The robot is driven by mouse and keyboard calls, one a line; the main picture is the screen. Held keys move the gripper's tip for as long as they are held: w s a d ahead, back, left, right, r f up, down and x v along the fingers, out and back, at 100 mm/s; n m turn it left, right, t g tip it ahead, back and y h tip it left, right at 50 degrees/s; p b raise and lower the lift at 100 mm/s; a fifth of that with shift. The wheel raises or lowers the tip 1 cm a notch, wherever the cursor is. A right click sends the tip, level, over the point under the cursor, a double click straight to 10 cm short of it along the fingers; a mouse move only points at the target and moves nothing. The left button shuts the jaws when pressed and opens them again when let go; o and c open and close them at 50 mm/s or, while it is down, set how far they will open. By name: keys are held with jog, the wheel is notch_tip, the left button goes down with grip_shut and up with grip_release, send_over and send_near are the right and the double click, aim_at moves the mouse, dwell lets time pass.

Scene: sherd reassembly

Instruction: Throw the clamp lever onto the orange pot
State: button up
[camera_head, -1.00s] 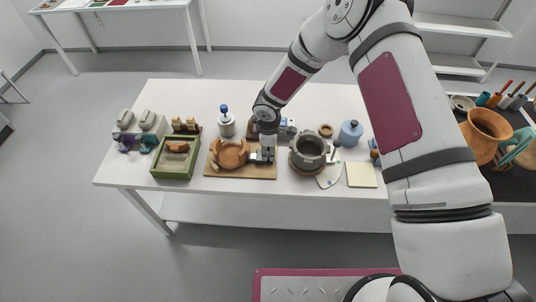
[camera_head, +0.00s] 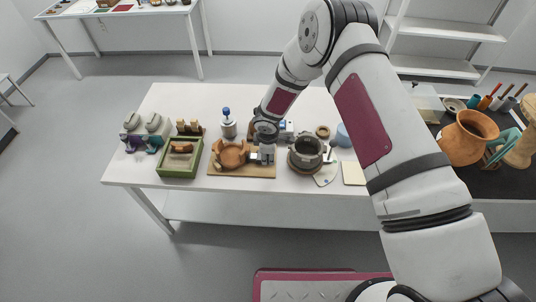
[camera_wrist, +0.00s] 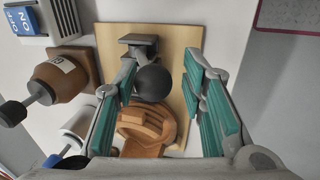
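The orange pot (camera_head: 231,155), a broken bowl shape with a gap in its wall, sits on a wooden board (camera_head: 262,171); the pot (camera_wrist: 147,128) also shows in the wrist view. In the wrist view, the clamp stands on the board beside the pot, with a grey body (camera_wrist: 138,45) and a lever ending in a dark ball knob (camera_wrist: 154,83). My gripper (camera_wrist: 160,95) is open, its teal-padded fingers on either side of the knob and apart from it. In the head view, my gripper (camera_head: 265,153) is over the board, right of the pot, and mostly hides the clamp.
A dark grey pot (camera_head: 306,152) stands just right of the board. A green tray (camera_head: 180,171) is left of it. A brown bottle (camera_wrist: 55,78) and a switch box (camera_wrist: 38,22) are close to my left finger in the wrist view. The table's front edge is clear.

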jog(key=shift+s, duration=0.3)
jog(key=shift+s+a+f+t+p, duration=0.15)
jog(key=shift+s+f+t+p, duration=0.2)
jog(key=shift+f, duration=0.15)
jog(key=shift+s, duration=0.2)
jog(key=shift+v, duration=2.65)
